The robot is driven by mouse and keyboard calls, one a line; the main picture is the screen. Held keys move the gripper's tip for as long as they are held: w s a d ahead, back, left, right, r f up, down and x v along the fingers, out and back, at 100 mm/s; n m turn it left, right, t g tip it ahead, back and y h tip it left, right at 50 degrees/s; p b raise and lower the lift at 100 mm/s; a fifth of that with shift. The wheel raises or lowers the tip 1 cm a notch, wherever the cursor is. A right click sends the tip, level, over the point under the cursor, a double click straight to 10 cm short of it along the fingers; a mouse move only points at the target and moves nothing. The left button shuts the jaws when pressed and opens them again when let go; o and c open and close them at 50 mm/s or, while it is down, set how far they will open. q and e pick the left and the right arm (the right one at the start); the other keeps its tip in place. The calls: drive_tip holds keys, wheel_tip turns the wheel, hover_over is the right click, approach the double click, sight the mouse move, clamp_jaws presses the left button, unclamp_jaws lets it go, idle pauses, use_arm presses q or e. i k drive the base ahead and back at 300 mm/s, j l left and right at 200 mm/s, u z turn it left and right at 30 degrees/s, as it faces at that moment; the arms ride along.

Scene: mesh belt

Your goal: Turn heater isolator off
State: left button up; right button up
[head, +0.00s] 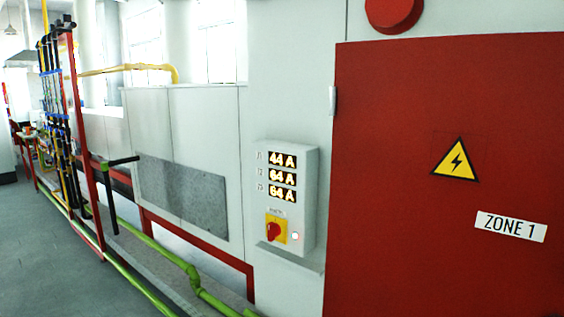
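The heater isolator is a red rotary knob (273,231) on a yellow plate (281,238), low on a pale grey control box (304,215). The knob's exact angle is too small to tell. A small label above it is too small to read clearly. A small lit reddish-white lamp (295,236) is to the right of the knob. Above are three lit displays (283,177) reading 44 A, 64 A and 64 A. Neither of my grippers shows in the head view.
A red cabinet door (430,240) marked ZONE 1, with a yellow electrical warning triangle (456,161), stands right of the box. A small grey ledge (290,259) juts out beneath the box. Green pipes (192,275) run low at left. Grey floor (40,260) is clear at far left.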

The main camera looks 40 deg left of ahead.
sight(274, 230)
drive_tip(key=u, duration=1.25)
drive_tip(key=j, duration=0.15)
drive_tip(key=i, duration=0.05)
